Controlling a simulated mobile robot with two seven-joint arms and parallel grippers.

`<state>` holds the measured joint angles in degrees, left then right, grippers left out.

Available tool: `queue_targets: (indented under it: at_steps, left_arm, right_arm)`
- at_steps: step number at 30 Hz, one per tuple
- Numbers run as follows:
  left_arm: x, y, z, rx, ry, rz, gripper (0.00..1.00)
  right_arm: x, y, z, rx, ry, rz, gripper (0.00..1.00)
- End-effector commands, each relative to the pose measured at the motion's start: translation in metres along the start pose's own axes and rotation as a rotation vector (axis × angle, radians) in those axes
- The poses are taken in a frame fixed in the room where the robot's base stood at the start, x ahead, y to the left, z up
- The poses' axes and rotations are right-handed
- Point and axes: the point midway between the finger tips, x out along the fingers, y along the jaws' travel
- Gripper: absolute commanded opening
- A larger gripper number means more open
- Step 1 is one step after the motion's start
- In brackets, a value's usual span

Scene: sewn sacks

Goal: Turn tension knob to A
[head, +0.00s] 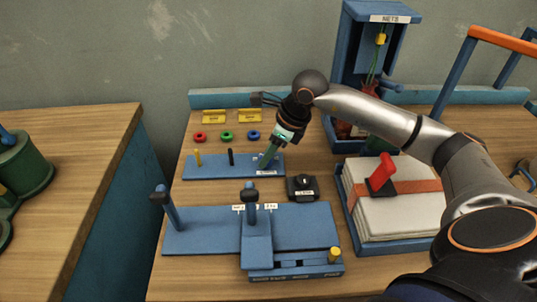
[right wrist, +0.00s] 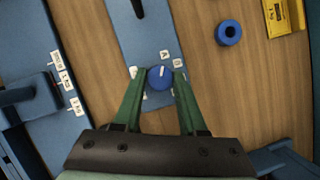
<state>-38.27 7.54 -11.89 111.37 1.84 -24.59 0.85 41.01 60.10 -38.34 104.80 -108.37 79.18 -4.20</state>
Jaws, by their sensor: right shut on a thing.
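The tension knob (right wrist: 159,77) is round and blue with a white pointer line, mounted on a blue board (right wrist: 141,28). Small white letter labels sit around it; one reads A (right wrist: 133,71). In the right wrist view the pointer is toward the label at the top (right wrist: 164,54). My right gripper (right wrist: 159,79) has its green fingers on both sides of the knob and is shut on it. In the head view my right gripper (head: 268,163) reaches down at the right end of the same board (head: 215,173), hiding the knob. My left gripper is not in view.
Red, green and blue rings (head: 227,135) lie behind the board. A black box (head: 302,187) and a blue fixture with upright handles (head: 205,230) stand in front. A sack stack with a red handle (head: 382,174) is at right, with the blue NETS stand (head: 347,60) behind.

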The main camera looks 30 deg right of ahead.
Motion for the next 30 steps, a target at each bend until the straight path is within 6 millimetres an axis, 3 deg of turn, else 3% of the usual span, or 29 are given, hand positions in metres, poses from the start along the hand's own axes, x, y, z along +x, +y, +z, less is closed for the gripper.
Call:
queue_targets:
  at_steps: [13,14,15,21,30]
  left_arm:
    - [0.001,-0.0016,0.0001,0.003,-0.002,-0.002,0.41]
    - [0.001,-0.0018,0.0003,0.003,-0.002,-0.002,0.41]
    - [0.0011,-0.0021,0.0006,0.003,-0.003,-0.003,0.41]
    - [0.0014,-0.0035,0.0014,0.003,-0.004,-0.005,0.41]
    - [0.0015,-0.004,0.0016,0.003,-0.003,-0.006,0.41]
  right_arm:
    - [-0.0012,-0.0005,0.0015,-0.012,-0.005,0.001,0.0]
    - [-0.0012,-0.0005,0.0016,-0.012,-0.005,0.001,0.44]
    - [-0.0012,-0.0005,0.0016,-0.011,-0.005,0.001,0.49]
    - [-0.0007,-0.0002,0.0008,-0.01,-0.002,0.002,0.71]
    - [-0.0032,-0.0004,0.0004,-0.009,-0.001,0.002,0.71]
